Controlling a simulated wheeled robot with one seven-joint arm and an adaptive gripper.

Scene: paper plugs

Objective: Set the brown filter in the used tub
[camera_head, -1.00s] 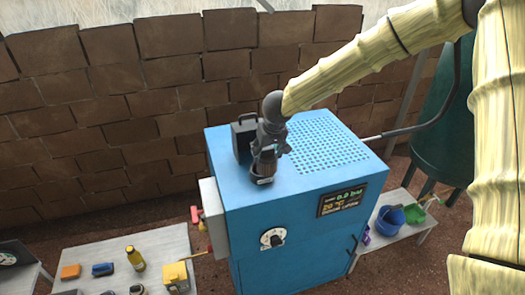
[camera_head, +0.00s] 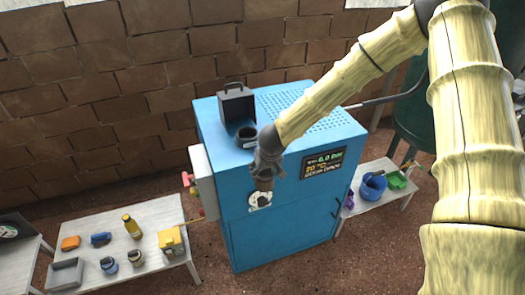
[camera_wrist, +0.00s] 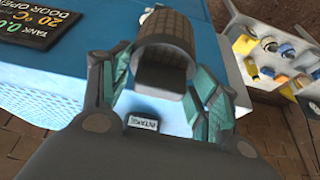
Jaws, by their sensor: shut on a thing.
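The brown filter (camera_head: 264,184), a ribbed cylinder, is in my gripper (camera_head: 267,164), in front of the upper front face of the blue cabinet. The wrist view shows the filter (camera_wrist: 165,38) between the teal finger pads of my gripper (camera_wrist: 163,82), which is shut on it. I cannot read which container is the used tub. A grey open bin (camera_head: 66,274) stands on the left table.
The blue cabinet (camera_head: 262,228) fills the middle. A dark cup (camera_head: 247,137) and a dark box with a handle (camera_head: 236,105) stand on its top. The left table (camera_head: 165,215) holds a yellow bottle (camera_head: 132,227), a yellow box (camera_head: 171,241) and small jars.

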